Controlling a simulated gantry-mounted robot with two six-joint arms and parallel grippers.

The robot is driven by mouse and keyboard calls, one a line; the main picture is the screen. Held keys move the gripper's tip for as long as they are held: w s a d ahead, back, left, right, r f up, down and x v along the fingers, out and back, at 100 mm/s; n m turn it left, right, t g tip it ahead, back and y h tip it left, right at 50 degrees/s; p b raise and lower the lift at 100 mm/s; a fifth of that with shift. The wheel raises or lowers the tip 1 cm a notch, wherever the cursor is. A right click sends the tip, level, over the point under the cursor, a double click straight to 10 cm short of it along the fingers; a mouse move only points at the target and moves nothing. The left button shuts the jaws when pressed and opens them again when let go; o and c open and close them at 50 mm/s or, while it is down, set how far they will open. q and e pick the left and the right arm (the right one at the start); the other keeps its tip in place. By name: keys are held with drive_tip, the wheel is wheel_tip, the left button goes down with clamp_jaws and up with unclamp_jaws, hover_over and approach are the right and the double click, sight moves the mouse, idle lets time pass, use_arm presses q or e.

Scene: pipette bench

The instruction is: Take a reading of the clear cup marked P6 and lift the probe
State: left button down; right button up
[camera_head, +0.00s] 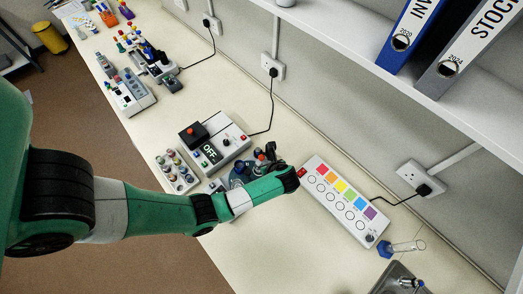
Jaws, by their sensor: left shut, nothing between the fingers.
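I cannot pick out a clear cup with a readable P6 mark. A white meter box (225,141) with a dark screen reading OFF stands mid-bench. A dark blue cluster with a red spot (262,157) shows just behind my left wrist; I cannot tell whether the probe is part of it. My left arm reaches in from the left, its wrist over the bench between the meter and the colour panel. My left gripper (240,178) is shut and empty, partly hidden by the wrist. My right gripper is not in view.
A white panel (318,168) with coloured squares and circles lies right of my wrist. Cables run to wall sockets; a shelf overhangs at upper right.

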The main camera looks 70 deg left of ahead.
use_arm(q)
drive_tip(key=v, duration=1.1)
drive_tip(key=shift+r+p, duration=0.15)
drive_tip(key=shift+p, duration=0.2)
drive_tip(key=shift+d, duration=0.15)
